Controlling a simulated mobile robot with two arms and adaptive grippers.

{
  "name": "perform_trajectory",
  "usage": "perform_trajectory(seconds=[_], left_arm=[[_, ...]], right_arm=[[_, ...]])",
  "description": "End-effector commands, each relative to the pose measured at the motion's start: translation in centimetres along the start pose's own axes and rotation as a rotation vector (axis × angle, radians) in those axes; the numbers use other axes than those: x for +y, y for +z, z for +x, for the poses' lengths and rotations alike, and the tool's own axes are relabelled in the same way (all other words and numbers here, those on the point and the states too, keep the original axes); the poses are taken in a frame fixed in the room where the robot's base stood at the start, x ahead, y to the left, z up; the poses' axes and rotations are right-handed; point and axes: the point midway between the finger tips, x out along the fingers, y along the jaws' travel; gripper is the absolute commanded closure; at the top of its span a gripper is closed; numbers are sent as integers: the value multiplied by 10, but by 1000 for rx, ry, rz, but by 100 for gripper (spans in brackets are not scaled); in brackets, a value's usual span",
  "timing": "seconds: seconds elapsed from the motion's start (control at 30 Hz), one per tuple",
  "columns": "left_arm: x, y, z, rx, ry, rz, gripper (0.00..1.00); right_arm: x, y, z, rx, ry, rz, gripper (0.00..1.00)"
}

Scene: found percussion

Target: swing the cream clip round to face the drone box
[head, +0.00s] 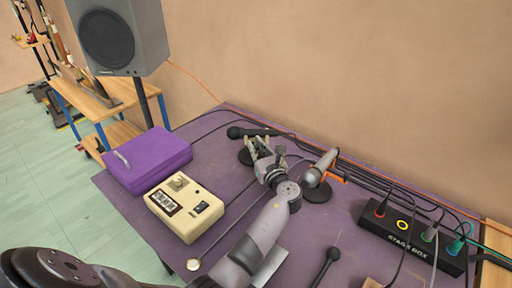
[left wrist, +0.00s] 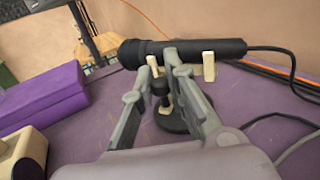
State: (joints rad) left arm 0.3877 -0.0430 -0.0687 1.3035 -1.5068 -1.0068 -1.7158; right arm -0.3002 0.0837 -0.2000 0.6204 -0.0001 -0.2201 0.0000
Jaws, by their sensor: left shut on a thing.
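The cream clip (left wrist: 208,66) cradles a black microphone (left wrist: 200,50) on a short stand with a round dark base (left wrist: 178,122). The microphone lies about level, its head to the left and its cable to the right; in the head view (head: 252,132) its head points past the purple case's far side. My left gripper (head: 258,150) is shut on the clip, just under the microphone; its fingers hide part of the clip. The cream box with a knob and switch (head: 186,207), apparently the drone box, sits nearer and to the left. My right gripper is not in view.
A purple case (head: 148,160) stands left of the clip. A grey microphone (head: 320,167) on a round base is close on the right. A black stage box (head: 412,238) with cables lies further right. Cables run along the wall. A small black microphone (head: 328,262) lies in front.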

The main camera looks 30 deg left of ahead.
Motion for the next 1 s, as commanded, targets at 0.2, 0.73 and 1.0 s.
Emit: perform_trajectory(seconds=[0.2,0.73,1.0], left_arm=[[0,0,0,0,-1,1,81],[0,0,-1,0,-1,0,65],[0,-1,-38,3,-4,-1,65]], right_arm=[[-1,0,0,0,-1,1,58],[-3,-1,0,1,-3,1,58],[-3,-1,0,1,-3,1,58]])
